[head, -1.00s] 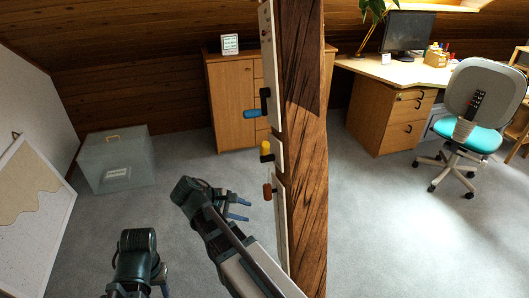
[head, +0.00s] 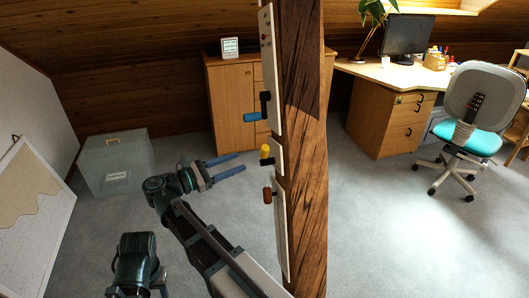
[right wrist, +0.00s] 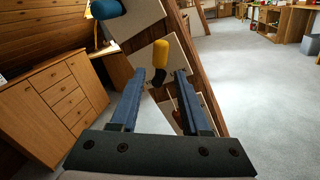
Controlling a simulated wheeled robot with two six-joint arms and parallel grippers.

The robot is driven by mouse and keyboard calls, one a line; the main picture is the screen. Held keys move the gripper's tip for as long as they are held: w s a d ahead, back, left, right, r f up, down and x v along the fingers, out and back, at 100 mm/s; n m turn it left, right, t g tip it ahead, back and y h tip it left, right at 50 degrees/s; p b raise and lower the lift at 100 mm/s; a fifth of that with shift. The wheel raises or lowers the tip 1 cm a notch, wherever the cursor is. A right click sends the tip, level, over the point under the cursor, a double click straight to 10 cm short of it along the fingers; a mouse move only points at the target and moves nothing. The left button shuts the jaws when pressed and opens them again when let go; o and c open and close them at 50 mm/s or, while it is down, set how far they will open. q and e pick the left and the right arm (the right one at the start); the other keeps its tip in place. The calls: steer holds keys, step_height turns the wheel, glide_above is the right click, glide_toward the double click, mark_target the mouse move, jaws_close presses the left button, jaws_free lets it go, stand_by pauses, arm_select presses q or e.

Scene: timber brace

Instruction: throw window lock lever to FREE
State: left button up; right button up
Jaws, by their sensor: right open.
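Several levers stand on pale plates on the left side of the timber post (head: 304,150): a blue-handled lever (head: 253,117) on top, a yellow-handled lever (head: 265,151) in the middle, and a brown-handled lever (head: 267,195) below. Which is the window lock lever, and any FREE mark, I cannot read. My right gripper (head: 243,162) is open and empty, left of the yellow lever and apart from it. In the right wrist view the yellow handle (right wrist: 161,54) shows upright, ahead between the fingertips; the blue handle (right wrist: 107,8) is at the top. My left gripper (head: 152,278) is low at left, its fingers mostly hidden.
A wooden cabinet (head: 230,105) stands behind the post. A translucent box (head: 117,165) and a leaning board (head: 35,215) are at left. A desk (head: 395,74) and a chair (head: 478,100) are at right. The grey floor between is clear.

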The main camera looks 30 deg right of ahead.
mark_target(261, 153)
steer(key=d, duration=1.1)
steer(key=shift+w, duration=0.2)
jaws_close()
stand_by(1.0)
